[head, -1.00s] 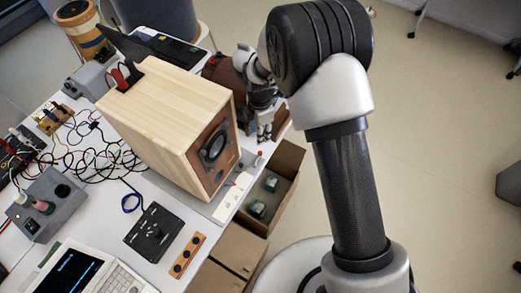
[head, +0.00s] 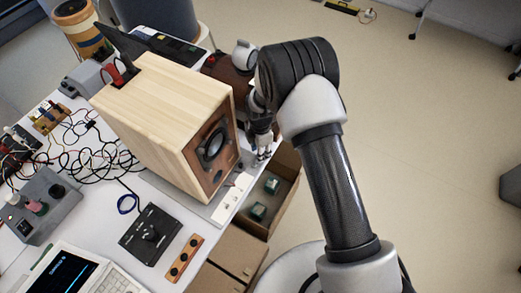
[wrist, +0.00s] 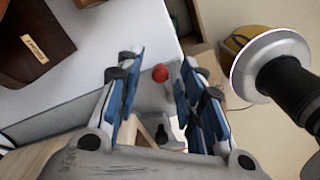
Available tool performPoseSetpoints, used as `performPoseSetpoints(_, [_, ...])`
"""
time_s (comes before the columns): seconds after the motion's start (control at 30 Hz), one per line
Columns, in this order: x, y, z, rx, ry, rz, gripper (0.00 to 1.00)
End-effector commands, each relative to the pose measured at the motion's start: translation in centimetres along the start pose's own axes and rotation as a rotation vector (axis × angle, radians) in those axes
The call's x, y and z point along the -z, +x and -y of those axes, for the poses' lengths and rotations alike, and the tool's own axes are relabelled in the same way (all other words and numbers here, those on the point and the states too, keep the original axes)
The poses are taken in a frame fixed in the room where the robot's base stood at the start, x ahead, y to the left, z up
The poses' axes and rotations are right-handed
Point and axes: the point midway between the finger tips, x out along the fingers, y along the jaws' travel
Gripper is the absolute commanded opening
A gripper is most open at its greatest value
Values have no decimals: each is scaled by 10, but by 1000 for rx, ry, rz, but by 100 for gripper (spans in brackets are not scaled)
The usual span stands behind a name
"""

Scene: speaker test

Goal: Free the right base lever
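The wooden speaker (head: 165,125) stands on a grey base plate (head: 217,210) at the table's edge. A red ball knob (wrist: 160,73), which looks like a lever's end, shows between my fingers in the wrist view. A small dark upright part (wrist: 163,134) shows nearer the palm; I cannot tell what it belongs to. My gripper (head: 261,156) points down beside the speaker's front right corner. In the wrist view my gripper (wrist: 155,85) is open, its blue-padded fingers apart on either side of the knob. No contact with the knob shows. The lever's shaft is mostly hidden.
A brown wooden box (wrist: 35,40) lies behind the speaker. An open cardboard box (head: 272,218) with green items stands below the table edge. A white strip (head: 232,198), a black control box (head: 150,236) and tangled cables (head: 95,155) lie around the speaker.

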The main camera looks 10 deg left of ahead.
Motion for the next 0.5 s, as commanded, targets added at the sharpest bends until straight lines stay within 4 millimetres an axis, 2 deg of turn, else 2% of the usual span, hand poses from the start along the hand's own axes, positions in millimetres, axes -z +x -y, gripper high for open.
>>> performPoseSetpoints(0.07, [0,0,0,0,0,0,34])
performPoseSetpoints(0.5, [0,0,0,1,0,0,4])
